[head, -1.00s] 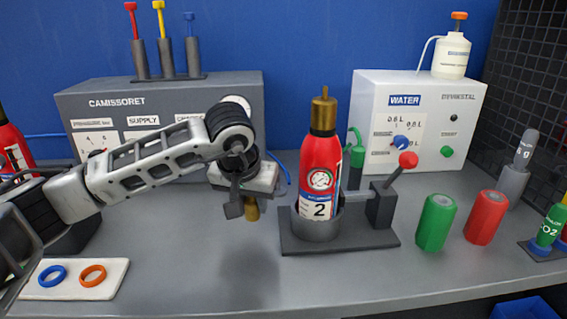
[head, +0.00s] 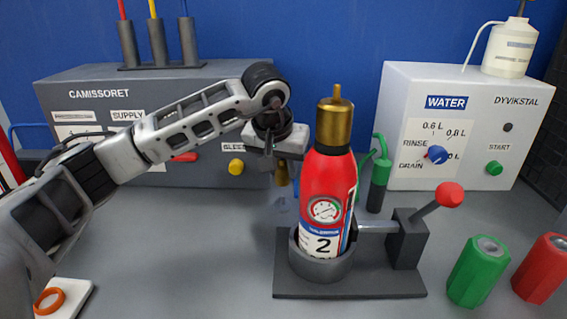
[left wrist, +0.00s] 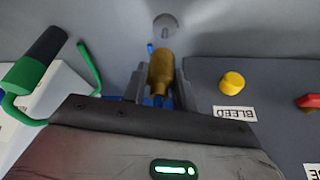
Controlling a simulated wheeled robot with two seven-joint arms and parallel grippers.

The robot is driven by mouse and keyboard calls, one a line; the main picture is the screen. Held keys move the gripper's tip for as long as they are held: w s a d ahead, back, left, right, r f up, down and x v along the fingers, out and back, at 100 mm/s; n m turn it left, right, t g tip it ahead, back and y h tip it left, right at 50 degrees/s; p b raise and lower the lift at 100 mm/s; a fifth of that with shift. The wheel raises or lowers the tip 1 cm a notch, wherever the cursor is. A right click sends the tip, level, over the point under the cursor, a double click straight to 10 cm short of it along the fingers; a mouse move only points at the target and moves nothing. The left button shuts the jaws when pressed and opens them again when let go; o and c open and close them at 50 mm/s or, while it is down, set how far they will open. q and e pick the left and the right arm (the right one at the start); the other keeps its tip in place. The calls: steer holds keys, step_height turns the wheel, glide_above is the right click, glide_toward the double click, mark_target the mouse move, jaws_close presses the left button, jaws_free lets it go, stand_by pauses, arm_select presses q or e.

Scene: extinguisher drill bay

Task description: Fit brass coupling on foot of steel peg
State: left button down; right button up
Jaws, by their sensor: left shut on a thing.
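My left gripper (head: 276,160) is shut on the brass coupling (head: 282,175) and holds it above the grey counter, left of and behind the red extinguisher. In the left wrist view the brass coupling (left wrist: 161,68) sits between the two dark fingers of the gripper (left wrist: 160,88), with a bit of blue beside it. A small round grey thing (left wrist: 167,25) shows past its far end; I cannot tell whether this is the steel peg. I cannot pick out the peg surely in the head view. My right gripper is in neither view.
The red extinguisher (head: 325,190) with a brass top stands in a dark clamp base (head: 370,285) close to the gripper. The grey supply box (head: 210,165) is behind, the white water box (head: 408,165) to the right. Green (head: 478,270) and red (head: 542,266) cylinders stand front right.

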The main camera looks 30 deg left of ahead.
mark_target(281, 182)
arm_select(q)
steer(key=shift+f+b, duration=1.85)
steer(key=shift+f, duration=0.8)
steer(key=c, duration=1)
jaws_free()
steer(key=shift+c, duration=0.2)
steer(key=v, duration=1.6)
steer(key=shift+p, duration=0.4)
steer(key=shift+w, duration=0.15)
